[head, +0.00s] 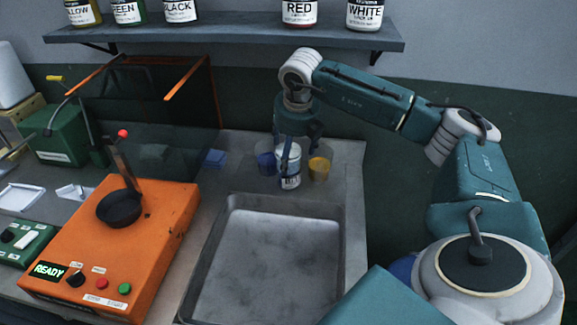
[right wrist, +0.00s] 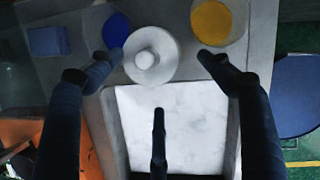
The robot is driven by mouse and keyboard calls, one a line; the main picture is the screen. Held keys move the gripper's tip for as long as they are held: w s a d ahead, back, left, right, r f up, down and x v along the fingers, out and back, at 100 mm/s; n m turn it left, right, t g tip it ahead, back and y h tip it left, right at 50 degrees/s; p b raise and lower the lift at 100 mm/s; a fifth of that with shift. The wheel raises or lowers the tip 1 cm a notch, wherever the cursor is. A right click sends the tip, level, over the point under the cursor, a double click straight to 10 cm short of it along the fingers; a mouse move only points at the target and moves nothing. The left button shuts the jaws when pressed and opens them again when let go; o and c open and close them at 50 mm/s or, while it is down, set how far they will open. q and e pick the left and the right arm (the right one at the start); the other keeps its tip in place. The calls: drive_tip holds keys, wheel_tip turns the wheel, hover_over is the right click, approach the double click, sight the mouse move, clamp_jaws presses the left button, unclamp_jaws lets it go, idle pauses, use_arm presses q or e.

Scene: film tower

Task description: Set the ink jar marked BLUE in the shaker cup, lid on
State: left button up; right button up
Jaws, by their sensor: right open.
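A white-lidded jar (head: 290,178) with a pale label stands on the bench behind the metal tray; a finger covers part of its label, so I cannot read the name. My right gripper (head: 291,158) hangs over it, open. In the right wrist view the round white lid (right wrist: 152,55) shows between the open fingertips (right wrist: 158,58), nearer the left finger. The shaker cup (head: 120,208) is a dark round cup on the orange machine (head: 165,240), and looks empty. My left gripper is not in view.
A blue cup (head: 266,163) and a yellow cup (head: 319,168) flank the jar closely. The empty metal tray (head: 270,255) lies in front. The shelf (head: 225,32) holds jars marked BLACK, RED (head: 299,12) and WHITE, with a gap between BLACK and RED. A lever rises behind the shaker cup.

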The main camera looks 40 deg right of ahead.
drive_tip(key=shift+w+d+f+p, duration=0.25)
drive_tip(key=shift+w+d+p, duration=0.1)
drive_tip(key=shift+w, duration=0.3)
drive_tip(key=shift+w+d+f+p, duration=0.2)
drive_tip(key=shift+w+d+p, duration=0.1)
drive_tip(key=shift+w, duration=0.3)
drive_tip(key=shift+f, duration=0.15)
drive_tip(key=shift+c, duration=1.3)
clamp_jaws()
